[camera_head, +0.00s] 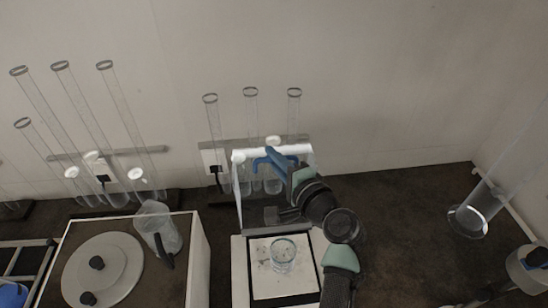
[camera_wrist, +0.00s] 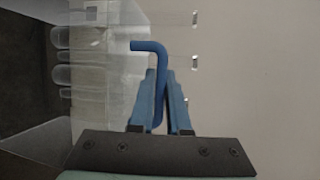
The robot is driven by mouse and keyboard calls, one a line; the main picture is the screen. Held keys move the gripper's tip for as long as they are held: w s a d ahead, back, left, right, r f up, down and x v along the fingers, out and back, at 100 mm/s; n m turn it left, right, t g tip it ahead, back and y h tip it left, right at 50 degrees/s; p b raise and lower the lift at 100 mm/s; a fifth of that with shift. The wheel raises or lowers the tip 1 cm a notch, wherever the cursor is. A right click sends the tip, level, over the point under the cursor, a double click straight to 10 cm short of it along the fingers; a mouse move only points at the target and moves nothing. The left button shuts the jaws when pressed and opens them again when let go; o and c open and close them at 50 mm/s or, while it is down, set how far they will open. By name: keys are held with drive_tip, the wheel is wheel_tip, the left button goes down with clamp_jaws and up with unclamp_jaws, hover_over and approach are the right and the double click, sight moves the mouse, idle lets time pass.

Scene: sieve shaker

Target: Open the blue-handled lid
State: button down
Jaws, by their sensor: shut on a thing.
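The blue handle (camera_head: 264,160) sits at the white top edge of a clear lid (camera_head: 240,185). The lid looks raised, standing behind a white-framed device (camera_head: 243,275); its exact angle is hard to tell. My gripper (camera_head: 275,157) is shut on the handle from the right. In the wrist view the bent blue handle (camera_wrist: 150,46) runs down between the two blue fingers of my gripper (camera_wrist: 161,80). The clear lid (camera_wrist: 115,60) shows to its left there. A glass beaker (camera_head: 283,262) stands on the pale plate of the device, in plain view.
A sieve-like unit with a round grey cover (camera_head: 103,270) and a clear pitcher (camera_head: 157,230) stand on the left. Tall glass cylinders (camera_head: 250,115) stand behind the lid near the wall (camera_head: 400,70). Another clear cylinder (camera_head: 467,220) is at the right. The dark counter (camera_head: 410,240) between is clear.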

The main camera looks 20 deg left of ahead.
sight(277, 186)
drive_tip(key=shift+s, duration=0.1)
drive_tip(key=s, duration=0.1)
drive_tip(key=s+d, duration=0.1)
drive_tip(key=s+p, duration=0.1)
drive_tip(key=shift+s+d+r, duration=0.15)
drive_tip(key=shift+s+d, duration=0.2)
drive_tip(key=shift+s, duration=0.05)
drive_tip(key=c, duration=1.2)
unclamp_jaws()
drive_tip(key=shift+o, duration=0.2)
drive_tip(key=b+v, duration=0.3)
drive_tip(key=v, duration=1)
